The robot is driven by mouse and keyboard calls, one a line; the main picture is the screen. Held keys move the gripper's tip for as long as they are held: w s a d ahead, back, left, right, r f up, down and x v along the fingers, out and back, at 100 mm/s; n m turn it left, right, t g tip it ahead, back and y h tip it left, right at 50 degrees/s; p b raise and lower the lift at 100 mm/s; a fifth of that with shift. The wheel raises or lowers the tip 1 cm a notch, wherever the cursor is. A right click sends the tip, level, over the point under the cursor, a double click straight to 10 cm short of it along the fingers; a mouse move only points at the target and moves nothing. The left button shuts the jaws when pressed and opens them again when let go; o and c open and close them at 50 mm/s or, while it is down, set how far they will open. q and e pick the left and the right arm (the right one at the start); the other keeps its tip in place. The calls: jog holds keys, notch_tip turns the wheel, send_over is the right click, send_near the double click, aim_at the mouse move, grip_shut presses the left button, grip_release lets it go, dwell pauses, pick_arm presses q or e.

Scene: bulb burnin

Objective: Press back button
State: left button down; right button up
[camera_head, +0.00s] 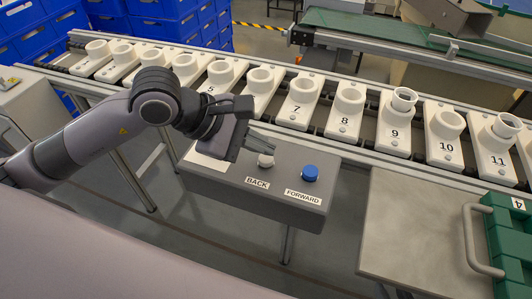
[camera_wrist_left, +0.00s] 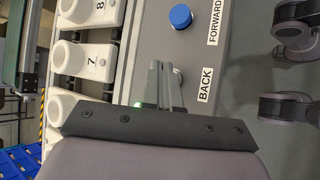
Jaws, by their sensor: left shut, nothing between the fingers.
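The white back button (camera_head: 265,160) sits on the grey control box (camera_head: 232,189), above the BACK label (camera_head: 257,182). The blue forward button (camera_head: 310,172) is to its right; it also shows in the left wrist view (camera_wrist_left: 181,17). My left gripper (camera_head: 268,145) is shut and empty, with its fingertips just above and beside the back button. In the left wrist view, the shut fingers (camera_wrist_left: 168,86) largely cover the back button (camera_wrist_left: 178,75). I cannot tell whether they touch it. My right gripper is not in view.
A conveyor behind the box carries a row of numbered white sockets (camera_head: 303,90). Blue bins (camera_head: 150,18) are stacked at the back left.

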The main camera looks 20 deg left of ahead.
aim_at(261, 160)
pick_arm(q)
jog(key=shift+r, duration=0.25)
jog(key=shift+r+p, duration=1.45)
jog(key=shift+r, duration=1.05)
jog(key=shift+f, duration=0.1)
